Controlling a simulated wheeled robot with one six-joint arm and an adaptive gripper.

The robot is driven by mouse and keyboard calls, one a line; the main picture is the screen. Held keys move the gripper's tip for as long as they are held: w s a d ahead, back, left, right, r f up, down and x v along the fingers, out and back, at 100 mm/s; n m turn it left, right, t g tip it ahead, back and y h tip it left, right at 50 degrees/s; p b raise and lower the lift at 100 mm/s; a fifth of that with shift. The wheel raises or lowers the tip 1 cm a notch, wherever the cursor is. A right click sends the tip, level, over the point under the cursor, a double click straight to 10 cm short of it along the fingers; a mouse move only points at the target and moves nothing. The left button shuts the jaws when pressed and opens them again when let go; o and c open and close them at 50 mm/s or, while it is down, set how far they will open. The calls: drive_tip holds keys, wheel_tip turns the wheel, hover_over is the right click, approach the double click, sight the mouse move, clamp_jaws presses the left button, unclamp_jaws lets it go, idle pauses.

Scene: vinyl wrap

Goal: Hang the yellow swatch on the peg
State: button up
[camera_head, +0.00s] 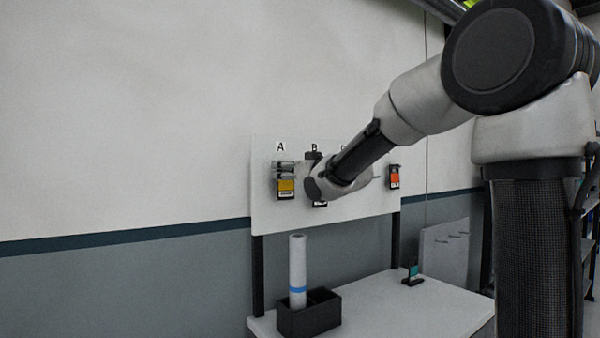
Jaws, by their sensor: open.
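The yellow swatch (286,187), a small dark-framed card with a yellow face, hangs upright on the white board (266,212) below the letter A. The peg at A is hidden behind the fingers and swatch. I cannot tell whether the fingers still touch the card. My wrist covers much of the board's middle.
An orange swatch (394,177) hangs at the board's right. On the table (385,315) stand a black bin (309,317) with a white roll (297,270) and a small teal swatch in a stand (413,275).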

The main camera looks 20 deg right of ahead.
drive_tip(key=shift+x, duration=1.8)
drive_tip(key=shift+d, duration=0.1)
drive_tip(key=c, duration=1.1)
drive_tip(key=shift+r, duration=0.15)
drive_tip(key=shift+r, duration=0.35)
drive_tip(key=shift+s, duration=0.1)
